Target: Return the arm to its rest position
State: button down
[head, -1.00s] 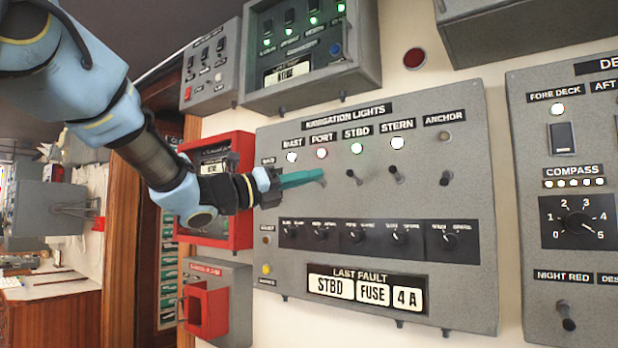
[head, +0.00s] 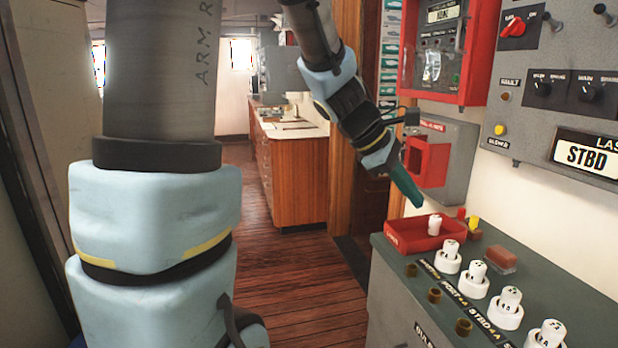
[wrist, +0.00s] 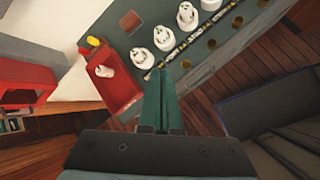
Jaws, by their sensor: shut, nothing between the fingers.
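My arm hangs down from the top of the head view, folded partly in front of the camera. My gripper (head: 411,190) has teal fingers pointing down and to the right, in the air near the left end of the grey fuse bench. In the wrist view the fingers (wrist: 162,95) lie side by side, closed, with nothing between them. They are apart from the bench and from the red tray in that view.
The grey bench (head: 395,285) carries a red tray (head: 405,237) with a white fuse in it, and several white fuse holders. A red box (head: 427,160) and the navigation lights panel (head: 530,130) are on the wall. The wooden floor (head: 300,290) is clear.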

jog(key=s+a+f+m+y, duration=0.1)
jog(key=a+f+m+y, duration=0.3)
jog(key=a, duration=0.9)
jog(key=s+a+f+m+t+y, duration=0.1)
jog(key=a+f+m+y, duration=0.2)
jog(key=a+f+m, duration=0.4)
jog(key=a+m, duration=0.1)
jog(key=a, duration=0.5)
jog(key=shift+s+f+t+y, duration=0.3)
jog(key=shift+s+y, duration=0.1)
jog(key=shift+a, duration=0.1)
